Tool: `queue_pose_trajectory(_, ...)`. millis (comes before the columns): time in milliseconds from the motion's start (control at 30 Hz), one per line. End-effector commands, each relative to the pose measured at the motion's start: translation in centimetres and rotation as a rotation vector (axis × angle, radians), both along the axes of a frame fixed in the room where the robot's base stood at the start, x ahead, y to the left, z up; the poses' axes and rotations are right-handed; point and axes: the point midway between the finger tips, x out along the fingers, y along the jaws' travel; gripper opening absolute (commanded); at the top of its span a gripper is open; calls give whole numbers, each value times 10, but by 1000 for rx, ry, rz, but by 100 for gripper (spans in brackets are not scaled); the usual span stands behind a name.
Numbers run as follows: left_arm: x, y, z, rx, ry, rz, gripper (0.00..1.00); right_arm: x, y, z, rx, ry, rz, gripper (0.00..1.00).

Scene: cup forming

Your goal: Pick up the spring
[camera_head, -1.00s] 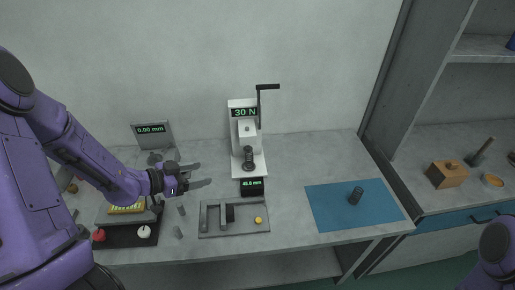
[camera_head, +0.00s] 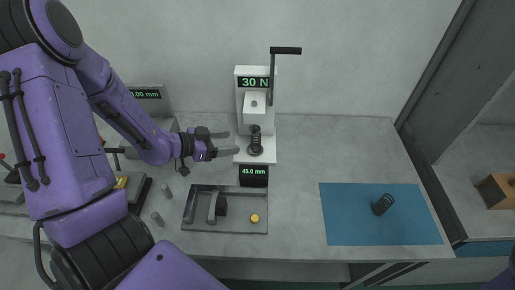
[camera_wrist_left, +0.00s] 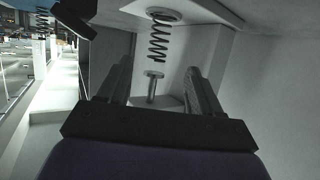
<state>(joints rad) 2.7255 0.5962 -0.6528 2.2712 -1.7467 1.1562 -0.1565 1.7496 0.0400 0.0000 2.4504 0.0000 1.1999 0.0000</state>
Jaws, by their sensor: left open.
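A dark coil spring (camera_head: 255,141) stands upright on the base of the white press under its plunger. It also shows in the left wrist view (camera_wrist_left: 158,42), upside down, beyond the fingertips. A second dark spring (camera_head: 383,204) lies tilted on the blue mat (camera_head: 340,225) at the right. My left gripper (camera_head: 234,142) is open and empty just left of the press, its fingers pointing toward the standing spring. In the left wrist view the gripper (camera_wrist_left: 157,72) frames the press plunger (camera_wrist_left: 152,86), with the spring ahead and no visible contact. My right gripper is out of view.
The white press (camera_head: 247,105) reads 30 N and has a black lever (camera_head: 285,51). A 45.0 mm display (camera_head: 254,176) stands in front. A grey tray (camera_head: 235,227) holds small parts. The bench between tray and mat is clear.

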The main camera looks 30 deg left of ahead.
Motion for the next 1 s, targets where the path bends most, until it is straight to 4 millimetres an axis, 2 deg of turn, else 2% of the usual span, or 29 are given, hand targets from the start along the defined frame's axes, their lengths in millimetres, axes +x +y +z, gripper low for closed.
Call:
queue_pose_trajectory(33, 1, 0, -9, 0, 0, 1, 65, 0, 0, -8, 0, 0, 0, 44)
queue_pose_trajectory(67, 2, -1, -10, 0, 0, 1, 65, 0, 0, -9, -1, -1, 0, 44)
queue_pose_trajectory(700, 84, -49, -37, 0, 1, 1, 65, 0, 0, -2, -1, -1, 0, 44)
queue_pose_trajectory(933, 87, -51, -38, -1, 0, 0, 65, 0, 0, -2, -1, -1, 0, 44)
queue_pose_trajectory(967, 87, -51, -38, -1, 0, 0, 61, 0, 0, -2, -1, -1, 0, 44)
queue_pose_trajectory(1000, 87, -51, -38, -1, 0, 0, 48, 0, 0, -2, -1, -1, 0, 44)
